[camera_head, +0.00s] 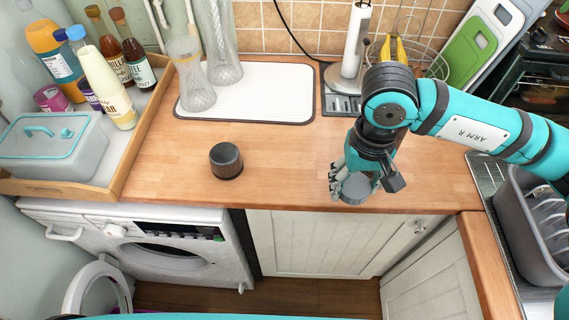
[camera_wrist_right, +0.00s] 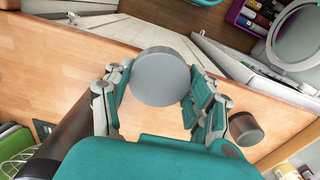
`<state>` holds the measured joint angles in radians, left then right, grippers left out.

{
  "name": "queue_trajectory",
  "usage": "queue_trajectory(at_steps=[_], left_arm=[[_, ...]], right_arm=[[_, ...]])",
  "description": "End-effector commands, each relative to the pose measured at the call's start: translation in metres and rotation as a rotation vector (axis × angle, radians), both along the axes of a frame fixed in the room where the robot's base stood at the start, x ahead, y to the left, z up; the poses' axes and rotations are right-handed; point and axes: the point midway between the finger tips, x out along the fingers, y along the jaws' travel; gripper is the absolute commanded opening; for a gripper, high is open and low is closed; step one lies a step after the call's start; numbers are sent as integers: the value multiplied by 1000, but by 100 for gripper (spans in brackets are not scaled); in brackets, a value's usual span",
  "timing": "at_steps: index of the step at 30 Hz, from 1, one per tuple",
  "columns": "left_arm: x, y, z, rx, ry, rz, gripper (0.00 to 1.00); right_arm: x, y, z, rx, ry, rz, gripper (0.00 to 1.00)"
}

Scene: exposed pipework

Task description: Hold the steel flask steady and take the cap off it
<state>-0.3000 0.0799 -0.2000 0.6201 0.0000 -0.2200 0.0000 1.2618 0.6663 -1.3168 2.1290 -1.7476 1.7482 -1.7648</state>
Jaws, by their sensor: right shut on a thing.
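My right gripper (camera_head: 346,180) reaches in from the right and is low over the counter's front edge. Its fingers are shut on a grey round piece (camera_head: 356,187) with a flat disc face. In the right wrist view this piece (camera_wrist_right: 160,77) sits between the two fingers (camera_wrist_right: 157,100). I cannot tell whether it is the steel flask's cap alone or the top of the flask; what is below it is hidden. A short dark grey cylinder (camera_head: 226,161) stands upright on the counter to the left, apart from the gripper. My left gripper is not in view.
A white ribbed mat (camera_head: 262,92) with clear glass vessels (camera_head: 190,85) lies behind. A wooden tray (camera_head: 147,115) with bottles and a grey box (camera_head: 50,145) is at left. A roll holder (camera_head: 352,50) stands behind my right arm. The wooden counter (camera_head: 285,160) between is clear.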

Motion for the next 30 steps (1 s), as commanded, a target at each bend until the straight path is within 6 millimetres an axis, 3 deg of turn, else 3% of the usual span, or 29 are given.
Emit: queue_trajectory(at_steps=[3, 9, 15, 20, 30], left_arm=[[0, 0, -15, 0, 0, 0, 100], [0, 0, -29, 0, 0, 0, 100], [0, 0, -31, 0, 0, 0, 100], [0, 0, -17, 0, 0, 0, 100], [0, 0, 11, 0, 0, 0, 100]], right_arm=[[-14, 30, -25, 9, 5, 9, 18], [-37, 75, -49, 17, 5, -14, 18], [-42, 91, -54, 17, 2, -39, 18], [-13, 92, -53, 15, 3, -47, 18], [75, 95, -61, 16, 4, -44, 18]])
